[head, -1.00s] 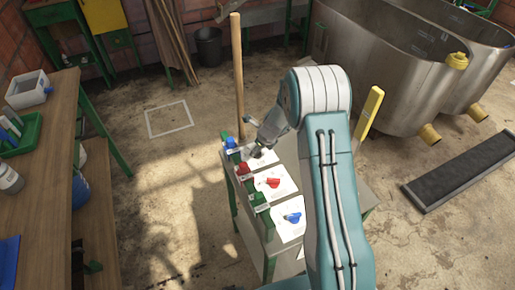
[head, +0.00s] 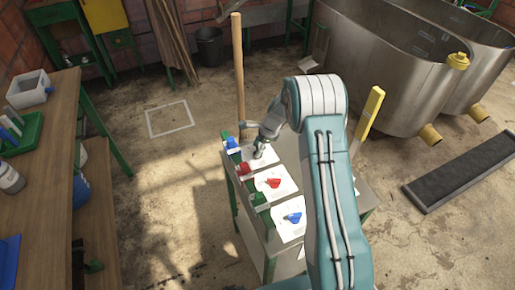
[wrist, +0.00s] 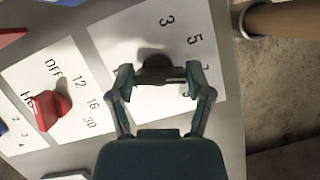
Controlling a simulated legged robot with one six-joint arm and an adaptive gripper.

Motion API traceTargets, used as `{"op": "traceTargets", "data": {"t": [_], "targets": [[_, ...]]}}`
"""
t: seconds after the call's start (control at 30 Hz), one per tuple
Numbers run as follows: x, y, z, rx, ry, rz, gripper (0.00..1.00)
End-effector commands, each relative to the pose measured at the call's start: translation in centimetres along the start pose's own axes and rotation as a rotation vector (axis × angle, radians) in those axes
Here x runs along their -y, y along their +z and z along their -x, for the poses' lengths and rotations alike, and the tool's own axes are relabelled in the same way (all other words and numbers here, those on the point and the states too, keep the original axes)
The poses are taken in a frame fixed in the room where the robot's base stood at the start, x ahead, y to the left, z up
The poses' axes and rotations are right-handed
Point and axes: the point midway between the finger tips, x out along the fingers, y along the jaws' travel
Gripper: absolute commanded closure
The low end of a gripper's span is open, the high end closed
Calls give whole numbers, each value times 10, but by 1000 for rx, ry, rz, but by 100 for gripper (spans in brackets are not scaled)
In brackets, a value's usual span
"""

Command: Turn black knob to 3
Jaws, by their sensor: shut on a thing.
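The black knob (wrist: 157,68) sits on a white dial plate (wrist: 195,18) in the wrist view. The plate carries the numbers 3, 5, 7 and another partly hidden one. My gripper (wrist: 160,82) is at the knob, with one finger on each side, and is shut on it. In the head view my gripper (head: 259,149) is over the farthest dial plate (head: 269,153) and hides the knob. The direction the knob points cannot be told.
A red knob (head: 273,183) and a blue knob (head: 293,217) sit on nearer plates of the same stand. Coloured clips line its left edge. A wooden pole (head: 238,70) rises behind it. A yellow post (head: 371,110) and steel tanks (head: 385,65) are right.

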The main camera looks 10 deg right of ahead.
Motion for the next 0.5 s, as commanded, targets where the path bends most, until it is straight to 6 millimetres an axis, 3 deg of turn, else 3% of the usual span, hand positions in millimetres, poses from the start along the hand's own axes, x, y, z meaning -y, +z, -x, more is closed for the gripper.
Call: {"op": "traceTargets", "data": {"t": [0.5], "targets": [[1, 0, -2, -3, 185, 455, 82]]}}
